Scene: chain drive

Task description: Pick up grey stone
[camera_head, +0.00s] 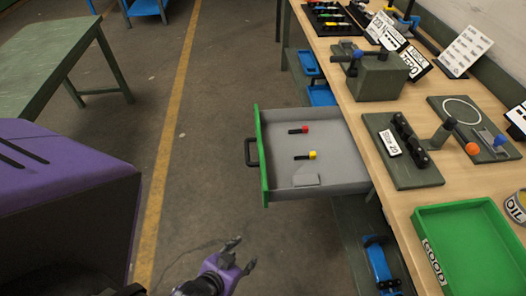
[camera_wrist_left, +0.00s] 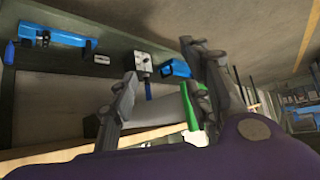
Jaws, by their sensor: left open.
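A small flat grey block, which looks like the grey stone (camera_head: 306,180), lies in the open drawer (camera_head: 335,189) near its front right corner. My left gripper (camera_head: 241,254) is open and empty, outside the drawer, toward the viewer and left of it. In the left wrist view the two fingers of the left gripper (camera_wrist_left: 163,70) stand apart with the drawer (camera_wrist_left: 172,108) partly behind them. The stone is not visible in that view. My right gripper is not in view.
Two tools, one red-ended (camera_head: 300,129) and one yellow-ended (camera_head: 306,156), lie in the drawer beside the stone. The green drawer front (camera_head: 262,160) has a black handle (camera_head: 251,152). A green tray (camera_head: 468,250) sits on the workbench at right. The floor left of the drawer is clear.

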